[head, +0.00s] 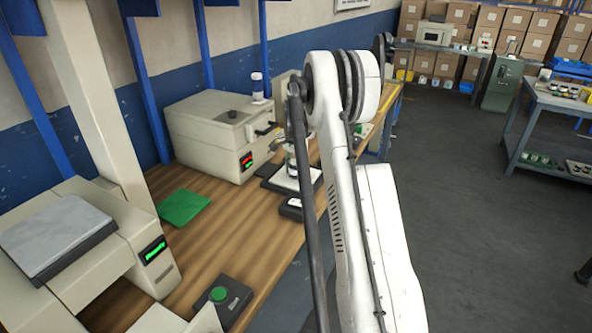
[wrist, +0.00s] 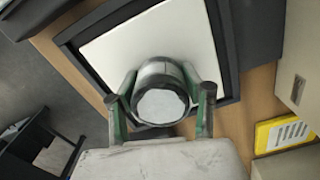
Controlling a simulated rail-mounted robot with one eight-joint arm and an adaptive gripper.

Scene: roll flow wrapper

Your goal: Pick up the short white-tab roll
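A short grey cylindrical roll (wrist: 161,100) with a pale round end face sits between the fingers of my gripper (wrist: 161,112) in the wrist view. The two green-padded fingers flank the roll on its left and right. The gaps are very small, and I cannot tell whether the fingers press on it. The roll is over a white plate (wrist: 185,35) in a black frame. Whether it rests on the plate is unclear. No white tab can be told apart. In the head view, the plate (head: 308,176) is partly hidden by my arm.
A large beige machine (head: 215,135) stands behind the plate on the wooden bench (head: 235,225). A green mat (head: 184,207) and a green-button box (head: 222,298) lie nearer. A yellow labelled item (wrist: 285,133) lies right of the roll in the wrist view. Open floor (head: 440,190) lies right of the bench.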

